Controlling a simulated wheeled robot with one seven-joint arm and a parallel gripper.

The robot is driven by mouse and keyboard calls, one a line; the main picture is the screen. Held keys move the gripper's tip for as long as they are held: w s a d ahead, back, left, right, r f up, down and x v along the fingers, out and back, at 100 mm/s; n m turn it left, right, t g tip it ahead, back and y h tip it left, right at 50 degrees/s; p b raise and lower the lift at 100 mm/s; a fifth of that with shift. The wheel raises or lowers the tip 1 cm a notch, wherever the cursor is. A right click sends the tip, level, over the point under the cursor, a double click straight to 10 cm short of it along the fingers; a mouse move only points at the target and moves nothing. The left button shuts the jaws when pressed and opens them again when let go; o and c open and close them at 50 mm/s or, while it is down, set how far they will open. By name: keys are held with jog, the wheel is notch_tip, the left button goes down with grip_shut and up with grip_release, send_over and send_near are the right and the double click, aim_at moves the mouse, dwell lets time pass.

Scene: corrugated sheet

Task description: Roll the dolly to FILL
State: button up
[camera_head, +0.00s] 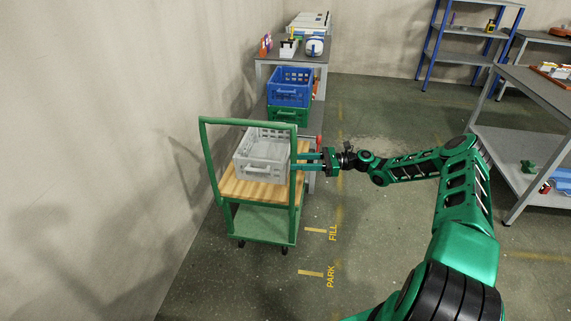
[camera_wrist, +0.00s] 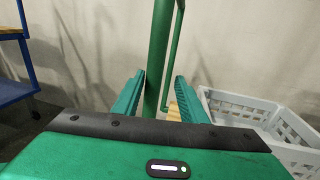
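The green dolly (camera_head: 262,222) with a wooden deck (camera_head: 247,187) stands along the left wall in the head view. Its tall green handle frame (camera_head: 205,150) is at the near end. A grey crate (camera_head: 262,165) sits on the deck and shows at the right of the wrist view (camera_wrist: 240,103). My gripper (camera_head: 303,161) reaches the frame's right post. In the wrist view, its fingers stand either side of the post (camera_wrist: 160,60), with a visible gap on the right. The yellow FILL mark (camera_head: 315,229) lies beside the dolly's near end. The PARK mark (camera_head: 310,273) lies nearer to me.
A blue crate (camera_head: 290,87) above a green crate (camera_head: 288,116) stands beyond the dolly, by a bench (camera_head: 320,57) with items on it. A grey table (camera_head: 545,95) and a blue-post shelf (camera_head: 465,32) stand at the right. The floor between is open.

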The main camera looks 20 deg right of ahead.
jog(key=shift+v, duration=2.4)
